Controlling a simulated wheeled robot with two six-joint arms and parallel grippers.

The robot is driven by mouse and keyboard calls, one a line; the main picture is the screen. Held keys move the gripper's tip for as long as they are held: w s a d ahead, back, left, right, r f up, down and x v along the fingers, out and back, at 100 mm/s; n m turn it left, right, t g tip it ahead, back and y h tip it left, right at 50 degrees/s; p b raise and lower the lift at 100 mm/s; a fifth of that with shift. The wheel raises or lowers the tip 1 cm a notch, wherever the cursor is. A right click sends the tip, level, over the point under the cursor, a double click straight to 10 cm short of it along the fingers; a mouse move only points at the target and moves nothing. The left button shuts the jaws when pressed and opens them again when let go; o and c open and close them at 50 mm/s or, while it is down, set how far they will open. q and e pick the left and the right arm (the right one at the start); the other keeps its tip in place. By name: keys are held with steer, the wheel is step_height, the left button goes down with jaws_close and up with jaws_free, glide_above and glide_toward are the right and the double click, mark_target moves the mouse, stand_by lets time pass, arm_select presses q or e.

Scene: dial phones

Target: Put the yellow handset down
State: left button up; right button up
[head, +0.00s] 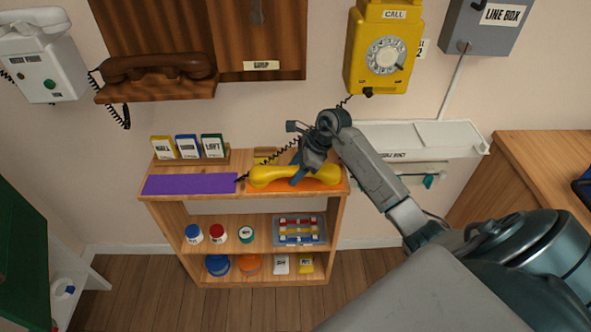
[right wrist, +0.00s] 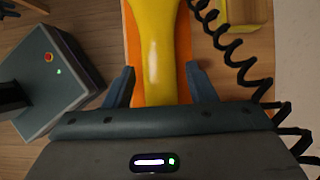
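The yellow handset (head: 293,176) lies on the orange mat (head: 318,186) at the right end of the small wooden shelf's top. It also shows in the right wrist view (right wrist: 163,50), running between my fingers. My right gripper (head: 299,180) is down over its middle, one finger on each side. In the right wrist view the fingers (right wrist: 160,72) stand apart, with orange mat showing between the left finger and the handset. A black coiled cord (right wrist: 233,65) runs beside the handset. The yellow wall phone (head: 384,50) hangs above. My left gripper is out of view.
A purple mat (head: 190,184) lies left of the handset, with a card holder (head: 188,148) behind it. A brown handset (head: 157,68) rests on a wall phone. A white ledge (head: 420,137) is on the wall at right. Lower shelves hold jars and boxes.

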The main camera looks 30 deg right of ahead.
mark_target(297, 168)
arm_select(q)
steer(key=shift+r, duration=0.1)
arm_select(e)
steer(key=shift+r, duration=0.15)
steer(key=shift+s+d+r, duration=0.1)
steer(key=shift+d+r, duration=0.2)
steer(key=b+v, duration=0.1)
steer(key=v, duration=0.4)
steer(key=shift+s+r, duration=0.15)
steer(key=shift+r, duration=0.1)
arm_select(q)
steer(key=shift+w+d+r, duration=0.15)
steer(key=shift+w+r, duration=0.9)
arm_select(e)
steer(key=shift+s+d+r, duration=0.15)
steer(key=shift+d+r, duration=0.05)
steer(key=shift+r, duration=0.3)
